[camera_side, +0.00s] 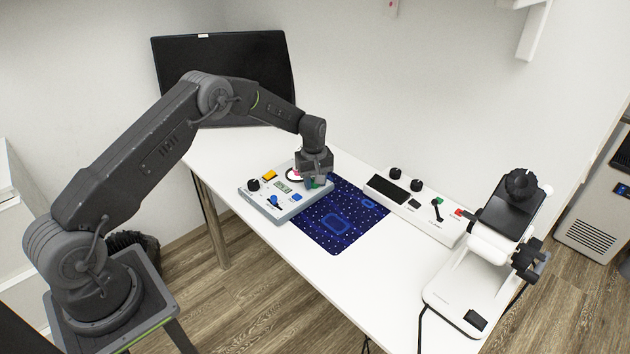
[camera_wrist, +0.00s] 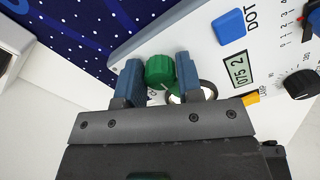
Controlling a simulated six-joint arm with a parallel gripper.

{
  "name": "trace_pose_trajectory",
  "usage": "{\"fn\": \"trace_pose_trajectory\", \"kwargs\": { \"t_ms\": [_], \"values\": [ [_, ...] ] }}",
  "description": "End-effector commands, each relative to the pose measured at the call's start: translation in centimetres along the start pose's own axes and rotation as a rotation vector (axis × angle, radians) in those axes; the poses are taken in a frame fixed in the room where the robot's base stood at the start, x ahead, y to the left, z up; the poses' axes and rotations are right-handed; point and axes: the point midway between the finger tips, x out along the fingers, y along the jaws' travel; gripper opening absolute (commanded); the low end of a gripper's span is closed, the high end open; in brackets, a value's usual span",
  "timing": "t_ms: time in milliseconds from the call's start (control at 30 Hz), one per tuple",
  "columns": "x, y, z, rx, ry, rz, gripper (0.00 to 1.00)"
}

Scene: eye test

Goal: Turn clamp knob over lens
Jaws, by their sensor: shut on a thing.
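The green clamp knob (camera_wrist: 159,70) sits on the pale grey control box in the wrist view. My gripper (camera_wrist: 158,84) is shut on it, with one blue-grey finger on each side. A ringed round lens (camera_wrist: 208,89) lies just right of the knob, partly hidden by the right finger. In the side view my gripper (camera_side: 314,181) is down at the right back corner of the control box (camera_side: 262,206). There it hides most of the knob. How the clamp sits over the lens is hard to tell.
The box carries a blue DOT button (camera_wrist: 230,26), a small display (camera_wrist: 238,69), a black knob (camera_wrist: 301,84) and a yellow button (camera_side: 269,175). A blue dotted mat (camera_side: 337,222) lies to the right. Beyond it stand a white control panel (camera_side: 410,208) and a microscope-like device (camera_side: 490,245).

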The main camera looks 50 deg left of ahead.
Motion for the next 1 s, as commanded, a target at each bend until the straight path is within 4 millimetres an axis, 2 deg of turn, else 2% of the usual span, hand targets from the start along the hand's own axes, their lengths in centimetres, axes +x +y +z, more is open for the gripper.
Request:
{"fn": "trace_pose_trajectory", "kwargs": {
  "t_ms": [400,933,967,1000],
  "values": [
    [0.07,0.04,-0.31,0.188,0.005,0.004,0.10],
    [0.07,0.10,-0.25,0.212,0.005,0.005,0.11],
    [0.07,0.11,-0.25,0.212,0.005,0.005,0.36],
    [0.07,0.11,-0.25,0.212,0.005,0.005,0.40]
  ]
}}
